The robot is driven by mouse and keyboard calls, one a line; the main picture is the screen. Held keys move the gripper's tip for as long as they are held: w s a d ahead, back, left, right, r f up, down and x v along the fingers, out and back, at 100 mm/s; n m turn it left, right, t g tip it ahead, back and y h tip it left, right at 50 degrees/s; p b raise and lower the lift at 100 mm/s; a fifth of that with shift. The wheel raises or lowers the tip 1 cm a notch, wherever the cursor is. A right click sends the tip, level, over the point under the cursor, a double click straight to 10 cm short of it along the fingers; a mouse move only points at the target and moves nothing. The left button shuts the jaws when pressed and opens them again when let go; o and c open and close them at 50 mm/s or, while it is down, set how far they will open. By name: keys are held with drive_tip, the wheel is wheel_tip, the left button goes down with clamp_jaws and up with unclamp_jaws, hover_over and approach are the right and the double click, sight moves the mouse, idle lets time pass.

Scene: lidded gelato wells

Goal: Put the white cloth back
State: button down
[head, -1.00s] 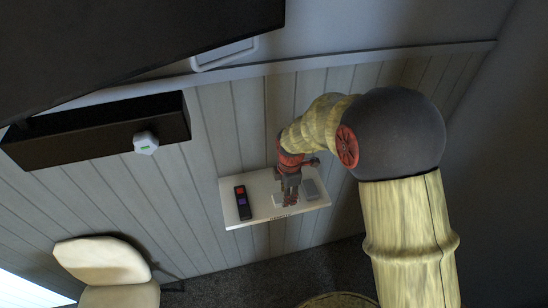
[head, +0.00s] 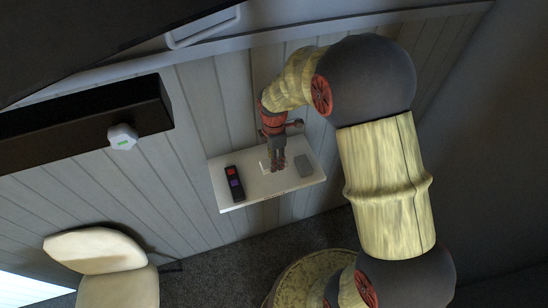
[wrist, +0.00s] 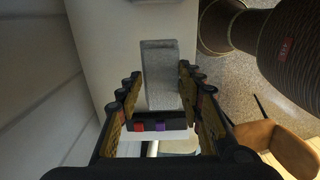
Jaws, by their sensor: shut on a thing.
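The white cloth (head: 265,167) shows as a small pale patch at my fingertips, over the white shelf (head: 236,203) in the head view. My gripper (head: 277,167) is shut on it, and its fingers hide part of it. I cannot tell how far above the shelf the cloth is. In the wrist view, a grey textured piece (wrist: 161,75) shows between the fingers of my gripper (wrist: 158,76); I cannot tell whether it is the shaded cloth or the grey block on the shelf.
A dark tray (head: 234,184) with red and purple pieces lies left of my gripper. The grey block (head: 304,165) lies to its right. A dark wall box (head: 90,125) with a pale hexagonal knob (head: 122,137) is at left. A cream chair (head: 98,250) stands below.

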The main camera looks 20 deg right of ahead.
drive_tip(key=shift+f+b, duration=2.15)
drive_tip(key=shift+f, duration=1.35)
drive_tip(key=shift+f+b, duration=0.3)
drive_tip(key=shift+f, duration=0.1)
drive_tip(key=c, duration=1.5)
unclamp_jaws()
drive_tip(key=shift+o, duration=0.9)
drive_tip(key=o, duration=0.4)
drive_tip(key=shift+c, duration=0.2)
drive_tip(key=shift+r, duration=0.1)
drive_tip(key=shift+r+p, duration=2.35)
drive_tip(key=shift+r, duration=1.6)
